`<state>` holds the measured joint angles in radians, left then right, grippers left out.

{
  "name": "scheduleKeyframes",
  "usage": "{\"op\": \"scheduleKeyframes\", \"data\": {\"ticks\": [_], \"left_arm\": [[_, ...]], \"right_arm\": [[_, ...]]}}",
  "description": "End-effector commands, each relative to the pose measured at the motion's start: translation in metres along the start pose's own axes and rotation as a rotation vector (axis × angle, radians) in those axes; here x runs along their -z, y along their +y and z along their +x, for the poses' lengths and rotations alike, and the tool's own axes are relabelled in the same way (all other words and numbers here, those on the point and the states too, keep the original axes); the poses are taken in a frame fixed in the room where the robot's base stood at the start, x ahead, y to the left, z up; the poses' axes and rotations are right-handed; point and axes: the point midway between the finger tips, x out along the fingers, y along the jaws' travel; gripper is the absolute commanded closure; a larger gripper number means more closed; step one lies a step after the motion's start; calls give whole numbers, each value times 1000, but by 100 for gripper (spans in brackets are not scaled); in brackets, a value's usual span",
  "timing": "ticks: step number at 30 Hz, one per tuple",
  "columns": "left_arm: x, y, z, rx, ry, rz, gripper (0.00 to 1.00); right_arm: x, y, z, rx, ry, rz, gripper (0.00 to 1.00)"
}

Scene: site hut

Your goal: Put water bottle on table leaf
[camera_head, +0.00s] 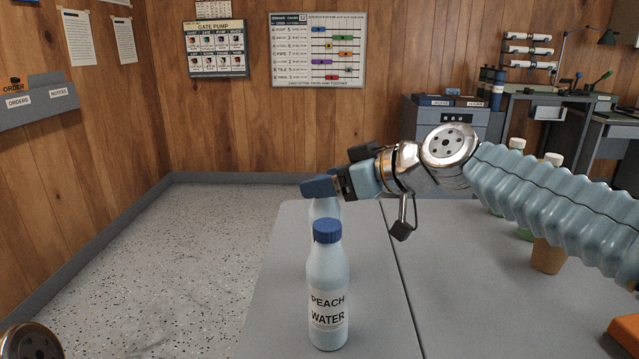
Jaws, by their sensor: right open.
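A pale bottle with a blue cap (327,290) stands upright on the left section of the grey table (275,300); its label reads "PEACH WATER". A second pale bottle (325,208) stands just behind it, mostly hidden by the front bottle and my gripper. My right gripper (320,187) reaches in from the right, its dark blue fingertips at the top of the rear bottle. The gripper is open; whether it touches that bottle I cannot tell. A seam splits the table top, and both bottles are left of it. My left gripper is out of view.
Right of the seam, behind my right arm, stand a white-capped bottle (552,160), another capped bottle (516,145) and a brown cup (547,257). An orange object (625,332) lies at the right edge. The table's front middle is clear.

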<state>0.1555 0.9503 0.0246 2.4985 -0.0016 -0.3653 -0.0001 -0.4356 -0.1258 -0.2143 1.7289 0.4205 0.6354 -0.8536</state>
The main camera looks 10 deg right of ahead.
Motion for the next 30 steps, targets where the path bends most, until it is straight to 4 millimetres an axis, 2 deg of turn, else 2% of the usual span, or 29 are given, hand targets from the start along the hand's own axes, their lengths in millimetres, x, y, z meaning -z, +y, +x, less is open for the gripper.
{"op": "scheduleKeyframes", "data": {"ticks": [6, 13, 18, 30], "left_arm": [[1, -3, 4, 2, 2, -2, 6], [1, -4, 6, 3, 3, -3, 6], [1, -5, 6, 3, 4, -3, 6], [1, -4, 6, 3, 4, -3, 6]], "right_arm": [[-1, 0, -53, -2, 3, 0, 34], [0, 0, -90, -1, 2, 0, 34], [0, 0, -98, 0, -1, 0, 34], [0, 0, -98, 0, 0, 0, 34]]}}
